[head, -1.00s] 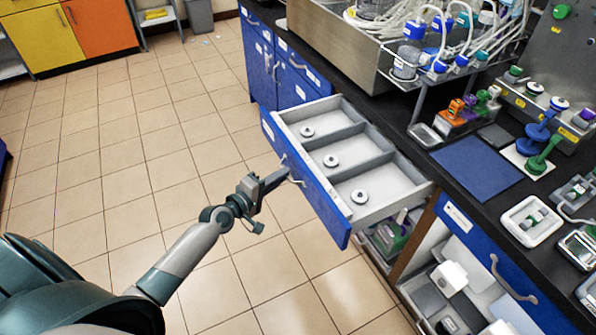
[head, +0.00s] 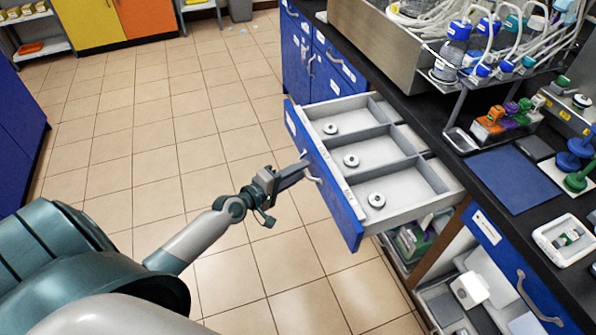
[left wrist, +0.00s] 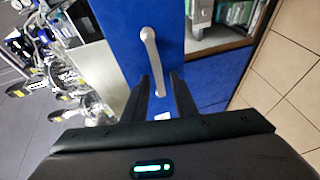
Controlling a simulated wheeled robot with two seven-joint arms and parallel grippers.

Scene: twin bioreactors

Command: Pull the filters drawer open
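The filters drawer (head: 338,187) has a blue front and a grey inside, and it stands well pulled out from under the dark counter. Its three compartments each hold a small round disc, such as the near one (head: 376,200). A pale bar handle (head: 312,173) is on its front; in the left wrist view the handle (left wrist: 151,55) runs down to between my fingertips. My left gripper (head: 297,172) is at the handle, its fingers (left wrist: 161,92) apart on either side of the handle's lower end, with gaps visible. Contact cannot be told. My right gripper is not in view.
Below the drawer is an open cabinet space (head: 415,243) with items inside. To its right is another blue drawer front (head: 505,250). The counter carries bottles, a rack and a blue mat (head: 512,178). The tiled floor (head: 150,160) left of the drawer is clear.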

